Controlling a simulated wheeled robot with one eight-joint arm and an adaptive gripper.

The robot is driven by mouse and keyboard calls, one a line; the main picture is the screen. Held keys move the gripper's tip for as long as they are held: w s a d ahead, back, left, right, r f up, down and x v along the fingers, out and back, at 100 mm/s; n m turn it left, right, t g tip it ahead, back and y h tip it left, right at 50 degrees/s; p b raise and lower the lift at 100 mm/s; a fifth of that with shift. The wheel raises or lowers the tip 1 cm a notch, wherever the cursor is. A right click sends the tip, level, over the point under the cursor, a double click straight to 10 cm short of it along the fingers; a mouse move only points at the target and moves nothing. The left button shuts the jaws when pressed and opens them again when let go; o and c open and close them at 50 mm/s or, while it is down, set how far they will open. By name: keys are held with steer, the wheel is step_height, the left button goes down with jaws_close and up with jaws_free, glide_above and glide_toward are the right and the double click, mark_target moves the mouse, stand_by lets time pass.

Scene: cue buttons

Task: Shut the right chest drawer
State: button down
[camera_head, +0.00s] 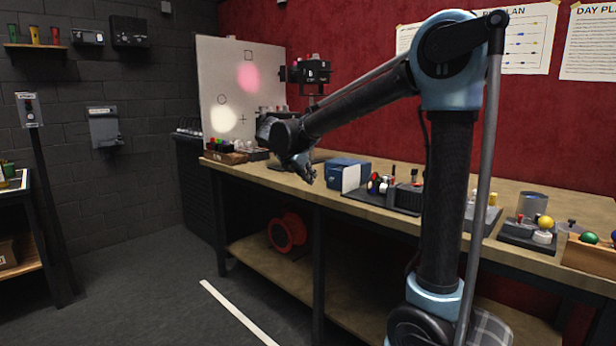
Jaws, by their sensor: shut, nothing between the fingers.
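A small blue and white box (350,175), which looks like the chest, stands on the long workbench near the middle of the view. Its drawers are too small to tell apart, and I cannot see whether the right one is out or in. My gripper (307,175) is shut and empty. It points down over the bench, just left of the box in the picture. I cannot tell whether it touches the box.
A dark tray (405,198) with several small items stands right of the box. A wooden tray (225,157) with coloured pieces stands at the bench's left end. A white panel (225,85) rises behind.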

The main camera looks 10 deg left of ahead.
mark_target(341, 178)
steer(key=shift+w+d+f, duration=0.65)
steer(key=shift+w+d, duration=0.15)
steer(key=shift+w, duration=0.35)
steer(key=shift+w+d+f, duration=0.65)
steer(key=shift+w+d, duration=0.15)
steer(key=shift+w, duration=0.4)
steer(key=shift+w+d+f, duration=0.65)
steer(key=shift+w+d, duration=0.15)
steer(key=shift+w, duration=0.35)
steer(key=shift+w, duration=0.1)
